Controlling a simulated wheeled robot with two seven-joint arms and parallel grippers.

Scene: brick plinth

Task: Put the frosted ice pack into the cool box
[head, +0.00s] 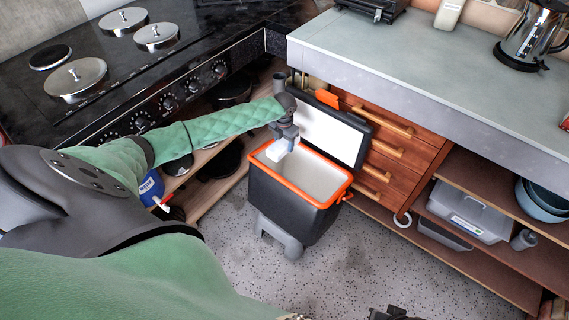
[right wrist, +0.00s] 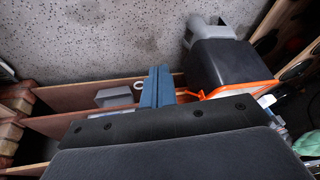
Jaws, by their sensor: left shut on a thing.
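The cool box (head: 285,200) is dark with an orange rim and pale inside. It stands on a grey stand in the head view, its lid (head: 327,132) open at the back. My left gripper (head: 286,140) is shut on the white, block-like frosted ice pack (head: 274,151), which it holds over the back left part of the opening. I cannot tell the exact height above the rim. The cool box also shows in the right wrist view (right wrist: 222,62), at the upper right. My right gripper (right wrist: 157,86) shows blue fingers side by side, shut, with nothing seen between them.
A black stove (head: 110,75) with lidded burners is at left. A grey counter (head: 430,70) over wooden drawers (head: 385,150) is behind and right of the box. Open shelves hold a clear-grey container (head: 468,215) and bowls. The speckled floor (head: 370,265) in front is free.

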